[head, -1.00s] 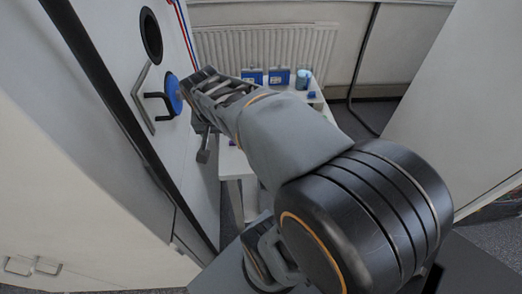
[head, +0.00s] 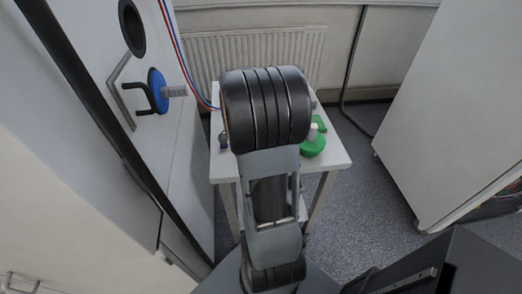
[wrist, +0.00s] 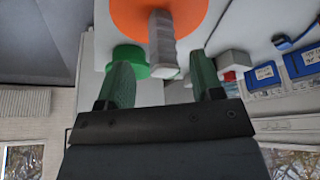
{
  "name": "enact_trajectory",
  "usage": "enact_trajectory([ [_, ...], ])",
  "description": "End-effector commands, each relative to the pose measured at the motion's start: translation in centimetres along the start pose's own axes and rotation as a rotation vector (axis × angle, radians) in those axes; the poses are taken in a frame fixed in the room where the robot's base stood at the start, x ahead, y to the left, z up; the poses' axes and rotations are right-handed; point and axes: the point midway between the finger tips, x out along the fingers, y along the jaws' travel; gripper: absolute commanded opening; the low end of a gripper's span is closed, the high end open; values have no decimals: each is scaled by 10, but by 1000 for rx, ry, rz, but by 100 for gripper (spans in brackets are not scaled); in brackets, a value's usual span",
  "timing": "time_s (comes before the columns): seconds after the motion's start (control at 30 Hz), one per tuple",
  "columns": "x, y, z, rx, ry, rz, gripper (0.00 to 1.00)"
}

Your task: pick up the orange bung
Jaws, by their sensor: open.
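The orange bung shows in the wrist view as an orange disc (wrist: 185,10) with a ribbed grey stem (wrist: 162,40). The stem points toward my gripper (wrist: 162,66). My gripper is open, with one green finger on each side of the stem's end; I cannot tell whether they touch it. The disc is cut off by the top edge of the picture. In the head view my arm hides the orange bung and my gripper, over the small white table (head: 222,170).
A green bung (head: 314,147) stands on the table, close to the orange one in the wrist view (wrist: 127,56). A blue bung (head: 157,90) sits at the cabinet wall on the left, beside a bent handle.

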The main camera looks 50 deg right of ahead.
Motion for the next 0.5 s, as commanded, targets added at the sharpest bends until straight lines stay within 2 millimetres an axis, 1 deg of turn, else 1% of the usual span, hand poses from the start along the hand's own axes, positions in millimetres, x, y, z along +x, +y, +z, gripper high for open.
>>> enact_trajectory([
  [0.17,10,0,0,-1,-2,2,60],
  [0.4,42,-2,-2,-2,-2,2,60],
  [0.5,50,-2,-1,-1,-2,0,60],
])
